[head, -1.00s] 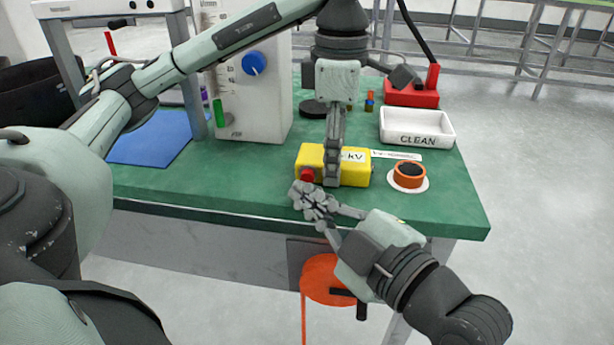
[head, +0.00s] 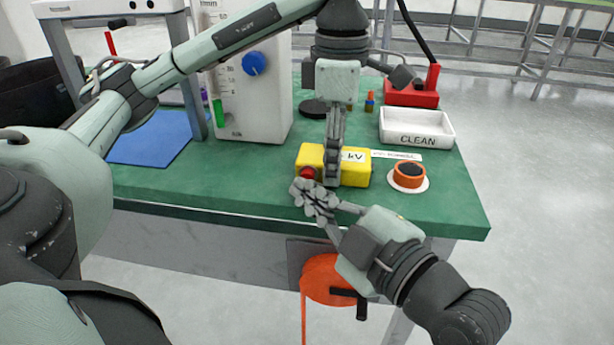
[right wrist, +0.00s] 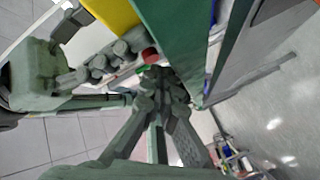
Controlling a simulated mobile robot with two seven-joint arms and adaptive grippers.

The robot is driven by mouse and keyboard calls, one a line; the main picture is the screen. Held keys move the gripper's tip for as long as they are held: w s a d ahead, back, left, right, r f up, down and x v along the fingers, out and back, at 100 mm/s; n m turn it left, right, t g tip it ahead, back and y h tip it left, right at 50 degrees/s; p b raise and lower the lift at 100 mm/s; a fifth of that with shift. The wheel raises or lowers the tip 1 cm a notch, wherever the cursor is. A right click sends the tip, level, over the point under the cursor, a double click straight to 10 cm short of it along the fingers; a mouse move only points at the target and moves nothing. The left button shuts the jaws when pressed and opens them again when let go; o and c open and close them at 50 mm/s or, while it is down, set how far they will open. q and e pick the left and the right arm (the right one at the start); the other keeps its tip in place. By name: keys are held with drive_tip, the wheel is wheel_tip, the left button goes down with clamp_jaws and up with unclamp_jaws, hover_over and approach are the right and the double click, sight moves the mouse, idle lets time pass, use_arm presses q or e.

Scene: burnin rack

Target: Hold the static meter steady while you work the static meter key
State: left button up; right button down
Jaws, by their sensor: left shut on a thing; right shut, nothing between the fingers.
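The static meter is a yellow box (head: 355,178) with a "kV" label, lying on the green bench mat. Its red key (head: 309,173) is on the left end, and the key also shows in the right wrist view (right wrist: 150,55). My left gripper (head: 332,178) reaches down from above and is shut on the meter's body. My right gripper (head: 305,190) is shut and empty, its fingertips at the red key from the front. In the right wrist view its fingertips (right wrist: 152,72) lie right by the key; I cannot tell whether they touch it.
A white "CLEAN" tray (head: 417,128) and an orange round pot (head: 408,175) stand right of the meter. A white flow-meter box (head: 262,110) stands behind left, beside a blue mat (head: 150,138). The green mat (head: 230,185) is clear front left.

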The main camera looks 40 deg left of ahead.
drive_tip(key=shift+w+a+f, duration=0.1)
drive_tip(key=shift+w+a, duration=0.3)
drive_tip(key=shift+w, duration=0.25)
idle(1.1)
drive_tip(key=shift+s+d, duration=0.55)
drive_tip(key=shift+s, duration=0.35)
drive_tip(key=shift+s, duration=0.1)
drive_tip(key=s+d, duration=0.1)
drive_tip(key=s, duration=0.1)
drive_tip(key=s+d, duration=0.1)
drive_tip(key=s, duration=0.1)
drive_tip(key=shift+d, duration=0.35)
use_arm(q)
drive_tip(key=o, duration=1.3)
